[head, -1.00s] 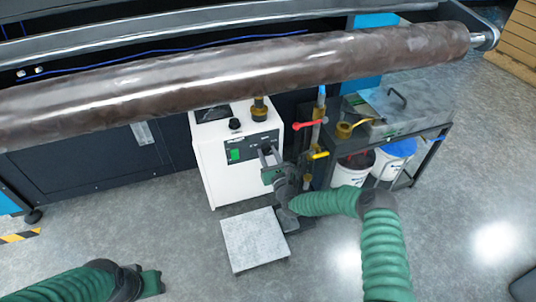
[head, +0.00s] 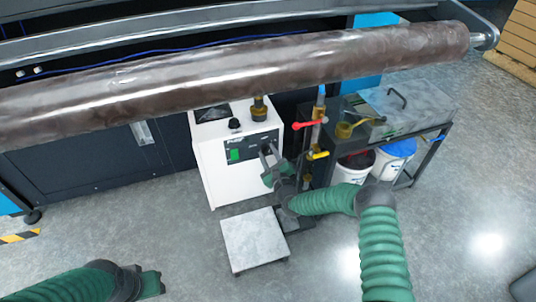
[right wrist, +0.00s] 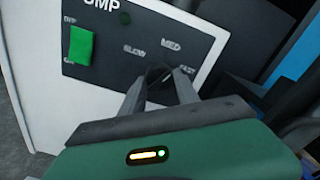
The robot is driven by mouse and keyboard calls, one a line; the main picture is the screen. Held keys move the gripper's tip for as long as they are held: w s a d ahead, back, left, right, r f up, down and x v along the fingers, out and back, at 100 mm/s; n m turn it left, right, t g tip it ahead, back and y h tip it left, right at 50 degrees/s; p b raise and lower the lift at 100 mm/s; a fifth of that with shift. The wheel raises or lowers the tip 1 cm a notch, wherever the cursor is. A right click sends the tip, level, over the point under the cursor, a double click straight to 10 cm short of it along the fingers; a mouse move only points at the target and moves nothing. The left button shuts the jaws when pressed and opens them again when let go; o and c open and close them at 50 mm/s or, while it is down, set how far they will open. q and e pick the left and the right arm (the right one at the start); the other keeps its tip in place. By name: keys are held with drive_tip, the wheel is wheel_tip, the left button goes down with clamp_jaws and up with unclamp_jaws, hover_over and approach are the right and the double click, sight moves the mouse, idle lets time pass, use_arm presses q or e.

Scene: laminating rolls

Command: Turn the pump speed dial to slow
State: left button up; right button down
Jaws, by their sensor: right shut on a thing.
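The white pump box (head: 215,165) stands below the big roll, with a dark control panel (head: 240,157) on its front. In the right wrist view the panel (right wrist: 110,50) reads SLOW, MED and FAST around the black dial (right wrist: 158,76). My right gripper (right wrist: 160,82) is shut on the dial, one finger on each side. The dial's pointer is too dark to read. In the head view my right gripper (head: 267,150) is at the panel's right end and covers most of the dial. My left gripper (head: 152,284) is at the bottom left, away from the pump; its jaws are unclear.
A green switch (right wrist: 81,46) sits left of the dial. A red-handled valve (head: 308,125) and a yellow-handled valve (head: 318,155) stand close to the right of my right gripper. A grey platform (head: 254,240) lies on the floor before the pump. The long roll (head: 240,70) spans above.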

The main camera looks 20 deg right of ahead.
drive_tip(key=n, duration=0.4)
drive_tip(key=shift+n, duration=0.3)
drive_tip(key=n+p, duration=0.1)
drive_tip(key=n, duration=0.3)
drive_tip(key=shift+s+n, duration=0.1)
drive_tip(key=shift+n, duration=0.2)
drive_tip(key=shift+a+f+n+p, duration=0.1)
drive_tip(key=shift+n+p, duration=0.3)
drive_tip(key=shift+n, duration=1.65)
drive_tip(key=shift+a+f+n+p, duration=0.1)
drive_tip(key=shift+n+p, duration=0.3)
drive_tip(key=shift+n, duration=1.65)
drive_tip(key=shift+s, duration=0.1)
drive_tip(key=c, duration=1)
unclamp_jaws()
drive_tip(key=shift+o, duration=0.5)
drive_tip(key=shift+d+r, duration=0.15)
drive_tip(key=shift+r, duration=0.05)
